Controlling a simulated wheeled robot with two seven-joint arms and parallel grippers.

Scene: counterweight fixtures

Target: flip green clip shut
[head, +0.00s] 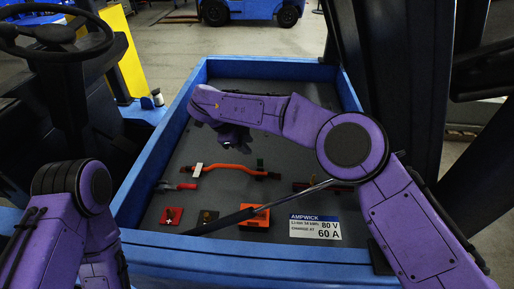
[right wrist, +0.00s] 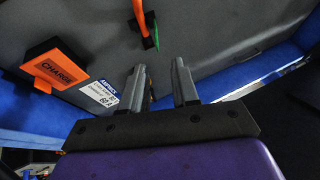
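A green clip lever (right wrist: 155,34) shows at the top of the right wrist view, next to a dark clip body at the end of an orange cable (right wrist: 139,12). In the head view the orange cable (head: 235,168) lies on the grey floor of a blue-walled bay, with a small dark green upright piece (head: 260,164) near its right end. The lever appears to stand off its body. My right gripper (right wrist: 160,85) is open and empty, apart from the clip; in the head view its dark fingers (head: 236,142) hang beyond the cable. My left gripper is out of view.
A white clip (head: 197,170) sits at the cable's left end. An orange CHARGE block (head: 255,216), a red block (head: 171,215), a dark block (head: 207,217) and a label plate (head: 315,228) lie near the front. A dark bar slants across the bay. Blue walls (head: 172,118) surround it.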

